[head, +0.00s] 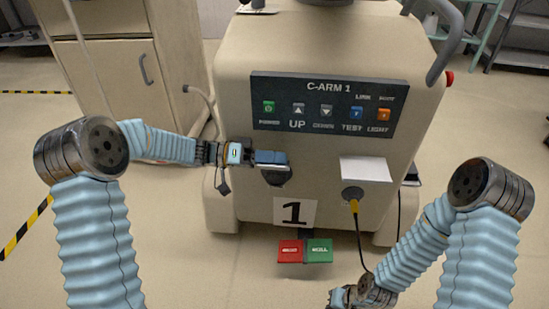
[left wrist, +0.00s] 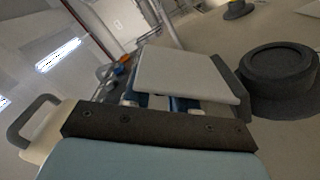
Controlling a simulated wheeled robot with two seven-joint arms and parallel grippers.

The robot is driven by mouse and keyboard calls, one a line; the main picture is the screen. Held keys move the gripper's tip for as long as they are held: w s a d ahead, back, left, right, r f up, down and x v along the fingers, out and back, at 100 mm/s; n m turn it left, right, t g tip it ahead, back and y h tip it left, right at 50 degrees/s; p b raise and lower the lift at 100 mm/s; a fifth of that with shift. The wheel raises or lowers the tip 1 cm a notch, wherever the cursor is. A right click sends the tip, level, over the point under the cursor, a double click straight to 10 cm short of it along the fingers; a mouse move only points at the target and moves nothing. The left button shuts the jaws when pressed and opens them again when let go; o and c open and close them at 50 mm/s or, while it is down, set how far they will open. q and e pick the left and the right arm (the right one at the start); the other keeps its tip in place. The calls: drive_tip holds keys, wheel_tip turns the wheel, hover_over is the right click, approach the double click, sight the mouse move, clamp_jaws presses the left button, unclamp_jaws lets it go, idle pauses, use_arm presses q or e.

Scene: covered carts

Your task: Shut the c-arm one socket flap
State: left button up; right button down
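The C-arm 1 cart (head: 230,90) stands in front of me. A pale flat plate (head: 366,169), which looks like a raised flap, sits above a round socket (head: 352,194) holding a yellow plug (head: 355,208). A dark round fitting (head: 277,177) lies left of it, and a dark round part (left wrist: 282,72) shows in the left wrist view. My left gripper (head: 270,157) is just above the dark fitting, at the cart's front. My right gripper (head: 342,299) is low, partly cut off by the bottom edge.
A control panel (head: 330,105) with several buttons is above the sockets. A black cable (head: 360,242) hangs from the plug near my right arm. Red (head: 290,251) and green (head: 319,250) pedals lie below the number 1 label (head: 294,212). A cabinet (head: 110,75) stands behind left.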

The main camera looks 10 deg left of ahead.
use_arm(q)
clamp_jaws()
drive_tip(key=shift+s, duration=0.1)
drive_tip(key=m, duration=0.1)
drive_tip(key=s+m, duration=0.1)
drive_tip(key=shift+s+f+m, duration=0.1)
drive_tip(key=shift+f+m, duration=0.3)
drive_tip(key=shift+s+f+m+b, duration=0.3)
drive_tip(key=shift+s+f+m, duration=0.15)
drive_tip(key=shift+m, duration=0.6)
drive_tip(key=shift+s+f+m+b, duration=0.35)
drive_tip(key=shift+s+m, duration=0.1)
drive_tip(key=shift+m, duration=0.6)
